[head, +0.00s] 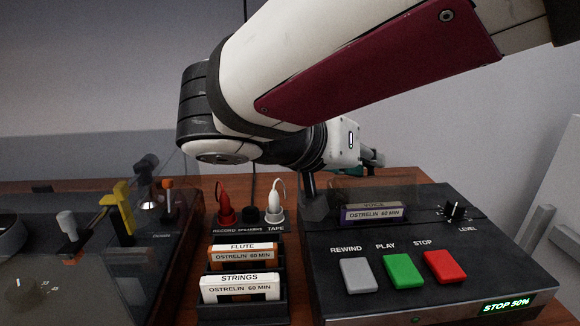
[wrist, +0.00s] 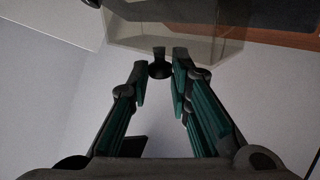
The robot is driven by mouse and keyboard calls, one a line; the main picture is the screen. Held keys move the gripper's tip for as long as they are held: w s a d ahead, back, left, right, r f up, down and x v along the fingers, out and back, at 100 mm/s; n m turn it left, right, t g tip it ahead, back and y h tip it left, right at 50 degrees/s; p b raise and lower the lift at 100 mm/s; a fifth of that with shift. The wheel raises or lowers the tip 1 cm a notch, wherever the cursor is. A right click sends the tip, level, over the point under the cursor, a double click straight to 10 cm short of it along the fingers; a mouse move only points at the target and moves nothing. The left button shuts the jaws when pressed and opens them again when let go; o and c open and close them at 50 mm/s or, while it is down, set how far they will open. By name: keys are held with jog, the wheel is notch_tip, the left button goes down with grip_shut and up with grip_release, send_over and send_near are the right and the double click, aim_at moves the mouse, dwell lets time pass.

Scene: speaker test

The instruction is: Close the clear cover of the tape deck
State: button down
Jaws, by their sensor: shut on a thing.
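The tape deck (head: 330,240) is a dark box at the right in the head view, with a purple-labelled cassette (head: 372,214) in its bay. The clear cover (head: 400,187) shows as a faint tinted panel over the back of the bay. Its angle is hard to tell there. The wrist view shows the clear cover (wrist: 185,30) as a see-through box shape with a dark round knob (wrist: 158,70) at its edge. My gripper (wrist: 160,62) has its fingertips on either side of this knob, shut on it. In the head view my arm hides most of the gripper.
Grey, green and red buttons (head: 403,271) and a level knob (head: 455,211) are on the deck. A cassette rack (head: 285,290) stands to its left, with red and white plugs (head: 274,207) behind. Another machine with a clear lid (head: 150,260) fills the left.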

aim_at(381, 196)
jog(key=s+b, duration=0.1)
jog(key=s+f+b, duration=0.1)
jog(key=b, duration=0.1)
jog(key=shift+s+f, duration=0.15)
jog(key=shift+s, duration=0.05)
jog(key=s+b, duration=0.1)
jog(key=b, duration=0.1)
jog(key=s+f+b, duration=0.1)
jog(key=b, duration=0.1)
jog(key=shift+s+f, duration=0.25)
jog(key=shift+s+a, duration=0.1)
jog(key=c, duration=1.5)
grip_release()
jog(key=shift+o, duration=0.2)
notch_tip(381, 196, up, 12)
jog(key=shift+w, duration=0.3)
